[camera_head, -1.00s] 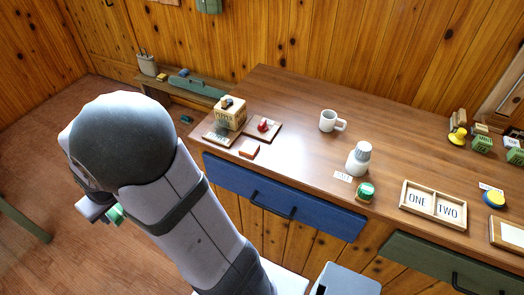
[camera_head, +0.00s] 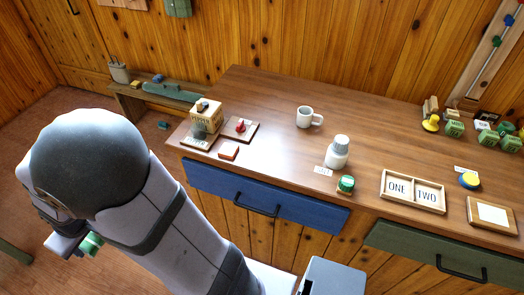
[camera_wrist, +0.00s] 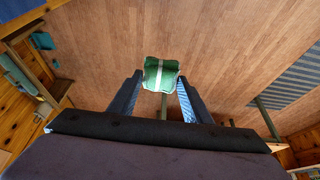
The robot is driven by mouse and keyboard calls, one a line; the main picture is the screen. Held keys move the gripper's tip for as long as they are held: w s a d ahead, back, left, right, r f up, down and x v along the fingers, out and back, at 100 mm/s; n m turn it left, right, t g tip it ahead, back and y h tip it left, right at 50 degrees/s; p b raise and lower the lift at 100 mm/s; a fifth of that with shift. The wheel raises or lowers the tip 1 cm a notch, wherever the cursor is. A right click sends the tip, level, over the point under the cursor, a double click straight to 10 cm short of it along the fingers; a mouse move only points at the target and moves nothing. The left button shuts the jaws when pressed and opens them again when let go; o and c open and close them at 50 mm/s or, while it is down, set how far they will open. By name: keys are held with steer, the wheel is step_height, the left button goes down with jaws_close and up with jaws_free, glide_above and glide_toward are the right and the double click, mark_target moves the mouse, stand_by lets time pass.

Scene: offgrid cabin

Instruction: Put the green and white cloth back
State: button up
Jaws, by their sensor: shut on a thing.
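The green and white cloth (camera_wrist: 160,73) is a small folded-looking green bundle with a white stripe, between the fingertips of my gripper (camera_wrist: 160,88) in the wrist view. My gripper is shut on it, and it hangs over the open wooden floor. In the head view a green and white part of the cloth (camera_head: 91,243) shows at the lower left, beside my arm's end, well left of the counter. My arm hides most of the gripper there.
The wooden counter (camera_head: 270,110) has a blue drawer (camera_head: 262,197) and a green drawer (camera_head: 440,256). A mug (camera_head: 305,117), white bottle (camera_head: 337,153), green-lidded jar (camera_head: 346,185) and ONE/TWO tray (camera_head: 385,190) stand on it. A low shelf (camera_head: 150,103) is at back left.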

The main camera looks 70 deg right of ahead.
steer(key=w+d+m+h+b, duration=0.15)
steer(key=d+m, duration=0.25)
steer(key=d, duration=1.2)
steer(key=s+d+r+m+g+h+b, duration=0.1)
steer(key=s+d+m, duration=0.35)
steer(key=d, duration=0.85)
steer(key=s+d+r+m+g+h, duration=0.1)
steer(key=s+d+r+m, duration=0.15)
steer(key=s+d, duration=0.7)
steer(key=s+d+r+m+g+h+b, duration=0.1)
steer(key=s+d+m, duration=0.3)
steer(key=s+d, duration=0.75)
steer(key=s+d+m+g+b, duration=0.1)
steer(key=s+d+m+g, duration=0.15)
steer(key=s+d, duration=0.85)
steer(key=shift+m+t, duration=0.25)
steer(key=shift+t, duration=0.2)
steer(key=shift+s+a+f+p, duration=0.5)
steer(key=shift+f+p, duration=0.05)
steer(key=shift+f, duration=1.05)
steer(key=shift+s+a+f+p, duration=0.45)
steer(key=shift+s+f+p, duration=0.05)
steer(key=shift+f, duration=1.15)
steer(key=shift+s+a+f+p, duration=0.5)
steer(key=shift+f+p, duration=0.05)
steer(key=shift+f, duration=1.05)
